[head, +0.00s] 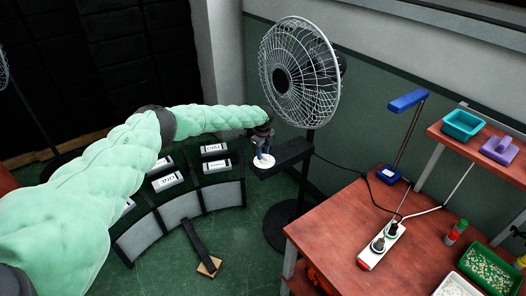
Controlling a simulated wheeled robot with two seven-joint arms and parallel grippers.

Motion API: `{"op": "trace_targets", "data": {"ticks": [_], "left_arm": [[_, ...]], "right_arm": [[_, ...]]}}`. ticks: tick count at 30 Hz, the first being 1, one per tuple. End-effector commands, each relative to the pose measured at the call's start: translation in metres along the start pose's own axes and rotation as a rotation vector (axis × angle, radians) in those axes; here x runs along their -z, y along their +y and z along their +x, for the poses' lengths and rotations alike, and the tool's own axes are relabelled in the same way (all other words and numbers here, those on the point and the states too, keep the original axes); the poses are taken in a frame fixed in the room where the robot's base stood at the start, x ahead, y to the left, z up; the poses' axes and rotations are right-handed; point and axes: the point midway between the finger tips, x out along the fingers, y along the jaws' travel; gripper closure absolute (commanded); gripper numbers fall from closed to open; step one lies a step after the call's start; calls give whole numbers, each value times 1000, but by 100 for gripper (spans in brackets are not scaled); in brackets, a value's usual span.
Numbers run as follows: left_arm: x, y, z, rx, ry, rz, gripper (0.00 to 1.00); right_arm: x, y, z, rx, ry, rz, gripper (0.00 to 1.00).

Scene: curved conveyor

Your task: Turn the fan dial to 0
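The standing fan (300,72) has a white wire cage and a dark hub, and stands behind the end of my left arm. A black box (290,153) is fixed on its pole. A round white dial (263,163) sits at the left end of this box. My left gripper (262,153) points down at the dial from above, its fingertips at or just over it. The gripper is small here and covers part of the dial, so I cannot tell its opening, any contact, or the dial's setting. My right gripper is out of view.
A curved conveyor (165,236) with labelled boxes lies below my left arm. A red table (345,222) at right bears a power strip (381,246), a blue desk lamp (408,101) and trays. A red shelf (470,137) holds a teal bin (463,124) and a purple one (499,150).

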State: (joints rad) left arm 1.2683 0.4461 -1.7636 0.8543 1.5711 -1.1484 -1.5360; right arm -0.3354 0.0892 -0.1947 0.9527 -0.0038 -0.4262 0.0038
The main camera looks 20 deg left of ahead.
Motion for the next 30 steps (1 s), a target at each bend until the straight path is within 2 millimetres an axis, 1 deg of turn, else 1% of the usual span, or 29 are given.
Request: {"op": "trace_targets", "data": {"ticks": [3, 10, 11, 12, 16, 26, 28, 30], "left_arm": [[0, 0, 4, -1, -1, 1, 64], [0, 0, 5, 0, 0, 0, 64], [0, 0, 5, 0, 0, 0, 66], [0, 0, 5, 0, 0, 0, 73], [0, 0, 5, 0, 0, 0, 99], [0, 1, 6, 0, 2, -13, 100], [0, 1, 8, -1, 2, -24, 100], [0, 1, 8, 0, 3, -41, 100]], "right_arm": [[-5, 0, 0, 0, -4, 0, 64], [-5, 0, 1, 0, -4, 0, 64], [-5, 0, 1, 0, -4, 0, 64], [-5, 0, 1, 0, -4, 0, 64], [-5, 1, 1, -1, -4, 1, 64], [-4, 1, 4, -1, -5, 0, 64], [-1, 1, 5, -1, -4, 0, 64], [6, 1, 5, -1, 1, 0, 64]]}}
